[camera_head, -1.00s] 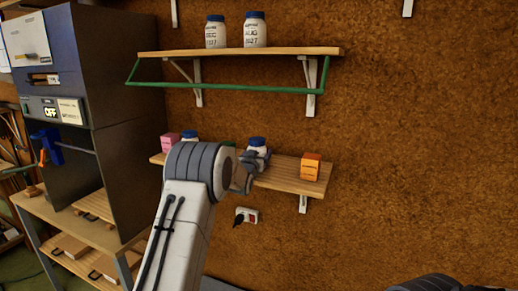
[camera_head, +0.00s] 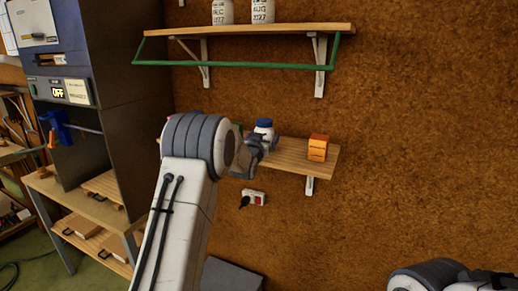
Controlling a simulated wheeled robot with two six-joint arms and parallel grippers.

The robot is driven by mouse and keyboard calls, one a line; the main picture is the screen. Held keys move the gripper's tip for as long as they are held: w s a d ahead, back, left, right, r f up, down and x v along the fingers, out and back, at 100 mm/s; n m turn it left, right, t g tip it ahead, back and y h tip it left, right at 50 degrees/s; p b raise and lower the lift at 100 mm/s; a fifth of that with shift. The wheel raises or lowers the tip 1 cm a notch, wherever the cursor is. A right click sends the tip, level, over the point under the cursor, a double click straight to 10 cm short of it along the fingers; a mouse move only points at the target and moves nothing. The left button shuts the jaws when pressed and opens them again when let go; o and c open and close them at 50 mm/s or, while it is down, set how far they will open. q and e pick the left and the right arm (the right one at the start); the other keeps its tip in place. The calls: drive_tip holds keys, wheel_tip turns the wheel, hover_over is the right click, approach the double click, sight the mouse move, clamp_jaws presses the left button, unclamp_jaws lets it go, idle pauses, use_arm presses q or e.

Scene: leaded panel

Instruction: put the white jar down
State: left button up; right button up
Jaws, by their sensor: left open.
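The white jar (camera_head: 264,127) with a blue lid stands upright on the lower wooden shelf (camera_head: 290,153). My left gripper (camera_head: 262,143) is open at the front of the jar, and its fingers cover part of the jar's lower body. I cannot tell whether they touch it. The thick wrist of my left arm hides the left part of the shelf. My right arm shows only at the bottom right corner, and its gripper (camera_head: 490,279) is dark and cut by the frame edge, so its fingers cannot be made out.
An orange box (camera_head: 318,148) stands right of the jar on the lower shelf. Above is an upper shelf (camera_head: 245,30) with a green rail (camera_head: 235,66) and two white jars. A dark cabinet (camera_head: 130,110) stands at the left. A socket (camera_head: 254,196) is below the shelf.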

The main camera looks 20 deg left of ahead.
use_arm(q)
drive_tip(key=s+b, duration=0.1)
drive_tip(key=s, duration=0.1)
drive_tip(key=s+b, duration=0.1)
drive_tip(key=s, duration=0.2)
drive_tip(key=s+d+b, duration=0.1)
drive_tip(key=s+b, duration=0.1)
drive_tip(key=shift+s+f, duration=0.1)
drive_tip(key=shift+s, duration=1)
drive_tip(key=shift+d, duration=0.15)
